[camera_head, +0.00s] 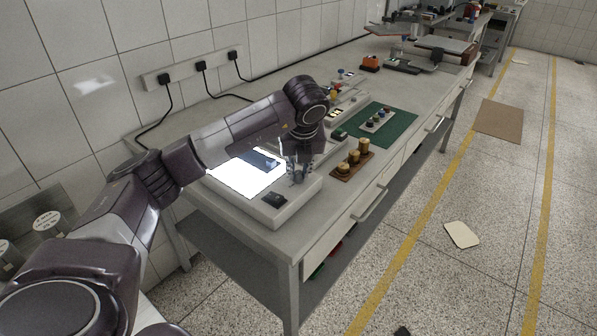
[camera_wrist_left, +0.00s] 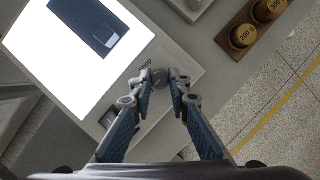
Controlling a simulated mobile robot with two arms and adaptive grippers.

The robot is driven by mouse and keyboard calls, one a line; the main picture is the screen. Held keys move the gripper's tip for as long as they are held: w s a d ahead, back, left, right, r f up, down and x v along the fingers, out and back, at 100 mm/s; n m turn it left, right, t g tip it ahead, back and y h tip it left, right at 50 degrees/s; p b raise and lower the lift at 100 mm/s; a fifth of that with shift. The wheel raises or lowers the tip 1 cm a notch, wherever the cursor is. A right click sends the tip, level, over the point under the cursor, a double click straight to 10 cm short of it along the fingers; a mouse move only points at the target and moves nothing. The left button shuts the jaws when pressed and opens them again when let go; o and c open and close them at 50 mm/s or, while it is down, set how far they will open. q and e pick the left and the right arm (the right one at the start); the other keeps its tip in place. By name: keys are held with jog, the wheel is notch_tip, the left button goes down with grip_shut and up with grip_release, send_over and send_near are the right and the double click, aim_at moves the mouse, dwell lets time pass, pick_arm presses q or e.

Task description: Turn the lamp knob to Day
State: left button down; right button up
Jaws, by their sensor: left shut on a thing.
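The lamp is a light box with a brightly lit white panel (camera_head: 240,178) and a pale casing, standing on the near end of the bench; its panel also fills the upper left of the left wrist view (camera_wrist_left: 65,60). A dark rectangular piece lies on the panel. My left gripper (camera_head: 297,174) is over the casing's right side, pointing down. In the left wrist view its fingertips (camera_wrist_left: 161,82) are shut on a small grey round knob (camera_wrist_left: 160,74). Short lettering beside the knob is partly hidden and I cannot read it surely. My right gripper is not in view.
A wooden block with brass weights (camera_head: 355,158) stands right of the lamp, near the bench's front edge. A green mat (camera_head: 390,132) with small items lies behind it. Sockets with black cables (camera_head: 200,67) are on the wall. Some bench top beyond the mat is clear.

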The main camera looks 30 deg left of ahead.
pick_arm(q)
jog(key=shift+r, duration=0.1)
dwell(0.3)
jog(key=c, duration=1.8)
grip_release()
jog(key=v, duration=1.1)
jog(key=shift+s+d+r, duration=0.1)
jog(key=shift+d+r, duration=0.1)
jog(key=shift+r, duration=0.15)
